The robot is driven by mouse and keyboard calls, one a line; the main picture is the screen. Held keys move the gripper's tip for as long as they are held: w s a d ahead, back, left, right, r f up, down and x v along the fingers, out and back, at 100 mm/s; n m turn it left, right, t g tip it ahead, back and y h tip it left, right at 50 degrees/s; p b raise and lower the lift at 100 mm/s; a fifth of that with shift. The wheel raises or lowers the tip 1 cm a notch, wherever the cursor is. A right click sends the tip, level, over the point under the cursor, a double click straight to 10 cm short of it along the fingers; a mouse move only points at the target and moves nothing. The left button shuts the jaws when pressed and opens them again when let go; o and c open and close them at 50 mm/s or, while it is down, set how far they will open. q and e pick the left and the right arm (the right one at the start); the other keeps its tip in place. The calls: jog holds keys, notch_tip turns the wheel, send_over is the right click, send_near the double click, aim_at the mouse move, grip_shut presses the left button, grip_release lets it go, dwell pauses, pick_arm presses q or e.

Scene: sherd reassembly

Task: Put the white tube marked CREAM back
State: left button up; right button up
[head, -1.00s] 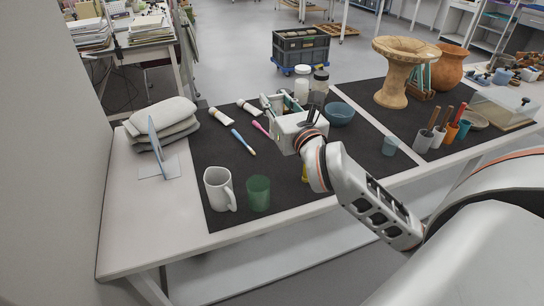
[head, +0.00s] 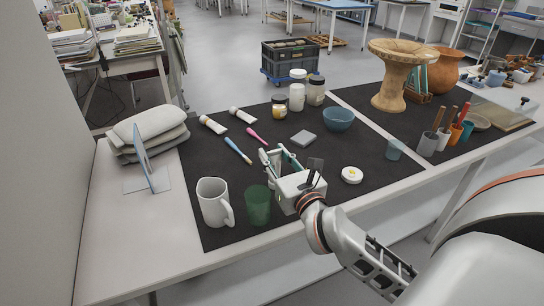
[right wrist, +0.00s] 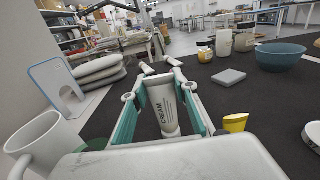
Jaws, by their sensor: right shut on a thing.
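The white tube marked CREAM (right wrist: 168,112) stands upright between the fingers of my right gripper (right wrist: 165,88) in the right wrist view, its dark lettering facing the camera. The gripper is shut on it. In the head view my right gripper (head: 280,160) is over the front part of the dark mat, just right of the green glass; the held tube is mostly hidden there. Two other pale tubes (head: 212,124) (head: 242,115) lie at the back left of the mat. My left gripper is not in view.
A white mug (head: 213,202) and green glass (head: 258,206) stand close left of the gripper. A blue brush (head: 238,150), pink tool (head: 257,136), grey block (head: 303,138), jars (head: 297,97), blue bowl (head: 338,119) and white dish (head: 351,175) are around. Bare mat lies left of the brush.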

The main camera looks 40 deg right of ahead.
jog(key=shift+r, duration=0.15)
jog(key=shift+f, duration=0.2)
jog(key=o, duration=1.1)
jog(key=shift+c, duration=0.2)
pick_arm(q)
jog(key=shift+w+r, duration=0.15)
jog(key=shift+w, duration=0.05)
pick_arm(e)
jog(key=shift+r, duration=0.15)
pick_arm(q)
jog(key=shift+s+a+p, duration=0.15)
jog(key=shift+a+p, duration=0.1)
jog(key=shift+p, duration=0.3)
pick_arm(e)
jog(key=v, duration=1.2)
